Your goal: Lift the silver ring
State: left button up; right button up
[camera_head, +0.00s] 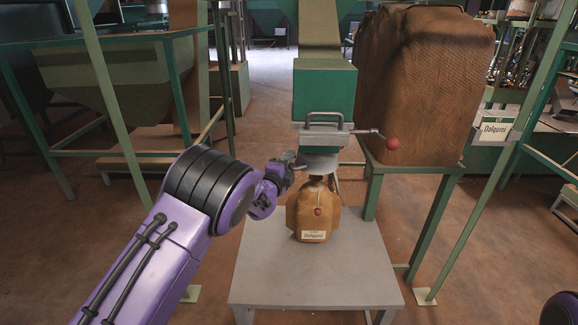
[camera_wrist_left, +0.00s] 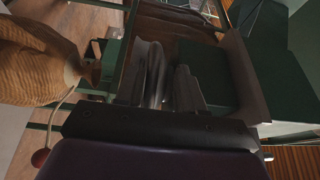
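A silver metal frame with a raised loop handle (camera_head: 324,118) sits around the foot of the green hopper spout (camera_head: 324,92). I cannot tell which of these is the silver ring. My left gripper (camera_head: 290,162) is just left of the outlet, below the frame's left end; I cannot tell whether it touches. My right gripper is out of view.
A brown sack (camera_head: 312,212) with a label and red knob stands under the outlet on a grey table (camera_head: 315,275). A lever with a red ball (camera_head: 392,144) sticks out right of the frame. A large sack (camera_head: 425,85) rests on a green stand at right.

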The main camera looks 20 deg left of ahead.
pick_arm(q)
jog(key=shift+s+f, duration=0.1)
jog(key=shift+f, duration=0.1)
jog(key=s, duration=1)
jog(key=shift+s+a+b, duration=0.15)
jog(key=shift+s+b, duration=0.1)
jog(key=shift+b, duration=0.1)
jog(key=shift+f, duration=0.1)
